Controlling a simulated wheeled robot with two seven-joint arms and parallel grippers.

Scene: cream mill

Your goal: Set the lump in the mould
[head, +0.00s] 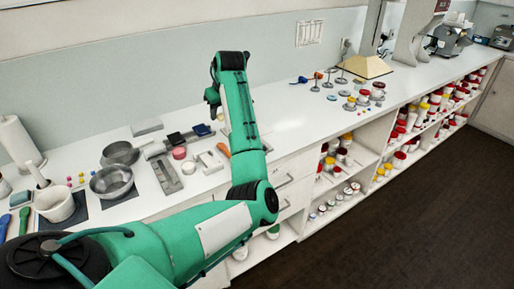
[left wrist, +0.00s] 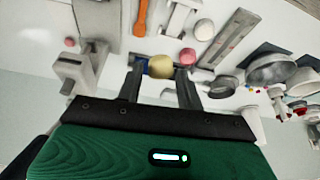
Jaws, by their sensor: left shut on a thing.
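My left gripper (left wrist: 160,72) is shut on a pale yellow lump (left wrist: 161,66), held between its two fingertips in the left wrist view. A long grey metal piece with light sections (head: 167,175) and a white slotted block (head: 208,161) lie on the counter; I cannot tell for sure which is the mould. They show in the left wrist view as the grey piece (left wrist: 231,38) and white block (left wrist: 180,16).
A pink round piece (head: 179,153) and an orange-handled tool (head: 223,150) lie near the white block. Metal bowls (head: 111,181) and a white mortar (head: 55,204) stand to the left. Open shelves hold several jars below.

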